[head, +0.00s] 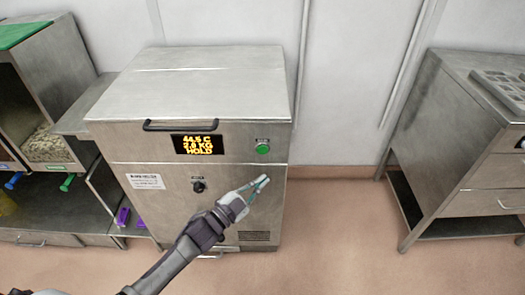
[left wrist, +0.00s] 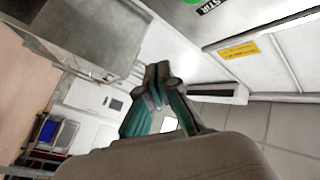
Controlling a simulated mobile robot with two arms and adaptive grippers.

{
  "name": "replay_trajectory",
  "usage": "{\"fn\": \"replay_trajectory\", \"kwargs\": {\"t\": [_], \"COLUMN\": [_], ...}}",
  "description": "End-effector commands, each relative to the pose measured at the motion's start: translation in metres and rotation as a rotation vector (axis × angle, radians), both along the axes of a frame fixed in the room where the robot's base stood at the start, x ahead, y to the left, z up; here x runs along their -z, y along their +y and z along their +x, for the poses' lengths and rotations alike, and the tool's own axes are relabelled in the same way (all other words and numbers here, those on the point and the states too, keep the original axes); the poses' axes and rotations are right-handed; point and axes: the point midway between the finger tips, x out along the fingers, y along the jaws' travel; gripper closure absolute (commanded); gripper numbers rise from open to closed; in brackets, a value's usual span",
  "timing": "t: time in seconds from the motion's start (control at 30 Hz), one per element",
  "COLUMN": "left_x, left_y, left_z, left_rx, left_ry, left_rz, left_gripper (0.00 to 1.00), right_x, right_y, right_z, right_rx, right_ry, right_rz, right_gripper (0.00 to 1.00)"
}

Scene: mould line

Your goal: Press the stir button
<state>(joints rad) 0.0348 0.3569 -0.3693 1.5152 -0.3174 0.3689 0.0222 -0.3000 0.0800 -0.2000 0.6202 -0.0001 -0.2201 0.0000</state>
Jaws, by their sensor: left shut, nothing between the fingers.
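The stir button is a round green button (head: 262,149) on the upper right of the steel machine's front (head: 225,172) in the head view. A small label sits just above it. In the left wrist view a sliver of green (left wrist: 191,1) shows at the top edge, beside a black label reading STIR (left wrist: 212,5). My left gripper (head: 265,180) is shut and empty, in front of the machine and below the button in the picture. It appears apart from the button. Its closed fingertips also show in the left wrist view (left wrist: 158,72). My right gripper is out of view.
The machine has a lit display (head: 198,145), a black lid handle (head: 181,126) and a black knob (head: 199,186). A bin unit with scoops (head: 48,143) stands at left. A steel cabinet (head: 440,150) stands at right, with open floor (head: 340,230) between.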

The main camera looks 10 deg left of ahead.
Motion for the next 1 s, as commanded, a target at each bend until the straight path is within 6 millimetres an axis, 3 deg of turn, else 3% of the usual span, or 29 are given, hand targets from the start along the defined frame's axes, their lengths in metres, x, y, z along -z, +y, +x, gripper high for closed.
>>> {"fn": "replay_trajectory", "kwargs": {"t": [0.6, 1.0], "left_x": [0.003, 0.0], "left_y": [0.017, 0.021], "left_z": [0.071, 0.085], "left_rx": [0.0, 0.0], "left_ry": [-0.001, 0.001], "left_rz": [0.001, 0.0], "left_gripper": [1.0, 1.0], "right_x": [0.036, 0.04], "right_y": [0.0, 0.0], "right_z": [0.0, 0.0], "right_rx": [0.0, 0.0], "right_ry": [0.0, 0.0], "right_rz": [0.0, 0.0], "right_gripper": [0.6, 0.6]}}
